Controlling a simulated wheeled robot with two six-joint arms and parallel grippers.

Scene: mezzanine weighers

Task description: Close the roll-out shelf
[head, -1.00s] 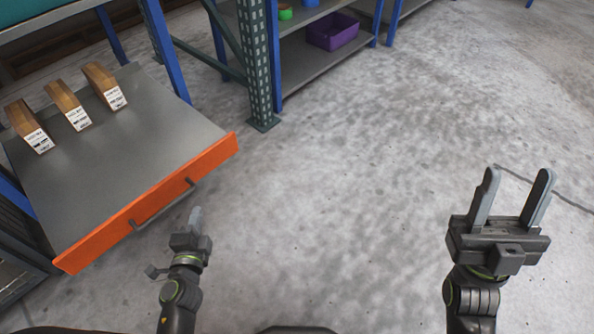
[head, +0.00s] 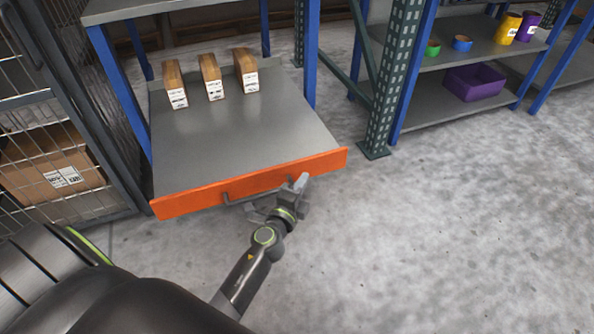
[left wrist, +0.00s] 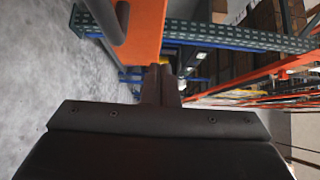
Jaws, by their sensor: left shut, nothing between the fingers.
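The roll-out shelf (head: 243,133) is a grey metal tray pulled out from a blue-post rack, with an orange front panel (head: 200,199). A grey bar handle (head: 229,201) is fixed to that panel. My left gripper (head: 301,183) is shut and empty, close to the panel right of the handle's middle; I cannot tell if it touches. In the left wrist view the shut fingers (left wrist: 160,85) point toward the orange panel (left wrist: 146,30), with the handle (left wrist: 120,25) beside them. My right gripper is out of view.
Several small brown cartons (head: 213,77) stand at the back of the shelf. A wire cage (head: 60,170) with a cardboard box is at left. A green perforated post (head: 390,100) and a rack with a purple bin (head: 474,82) are at right. The floor at right is clear.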

